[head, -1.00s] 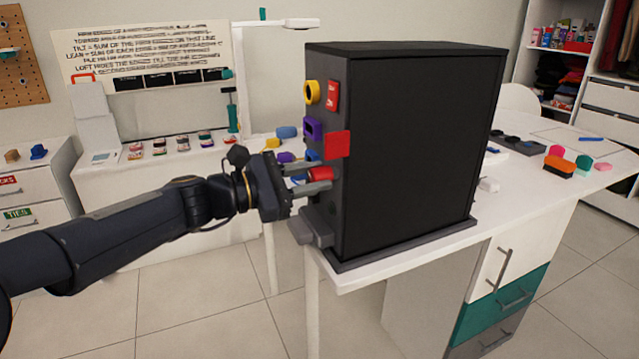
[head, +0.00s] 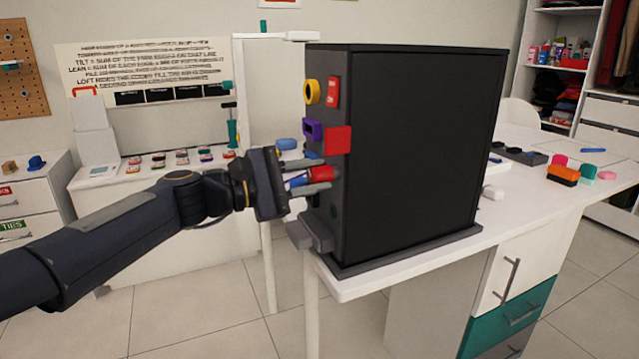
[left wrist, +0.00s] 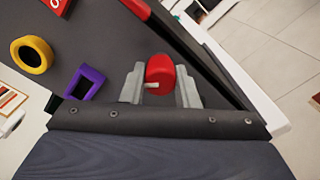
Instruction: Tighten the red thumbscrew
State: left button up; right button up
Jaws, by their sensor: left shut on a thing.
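The red thumbscrew (left wrist: 159,70) is a short red cylinder on the narrow face of a tall black case (head: 425,150). In the left wrist view it sits between the two grey fingers of my left gripper (left wrist: 160,85), which is shut on it. The head view shows my left gripper (head: 308,178) reaching in from the left, its fingers beside the red thumbscrew (head: 320,173) and partly covering it. My right gripper is not in view.
The same case face bears a yellow ring (head: 312,92), a purple square ring (head: 313,129) and a red switch (head: 333,92). A red square plate (head: 337,140) is at its edge. The case stands on a white table (head: 375,278) with small coloured objects at right.

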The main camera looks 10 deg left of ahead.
pick_arm(q)
jog(key=shift+m+b, duration=2.5)
jog(key=shift+r+m+b, duration=0.1)
jog(key=shift+m+b, duration=0.5)
jog(key=shift+m, duration=0.2)
jog(key=o, duration=1.1)
jog(key=shift+c, duration=0.3)
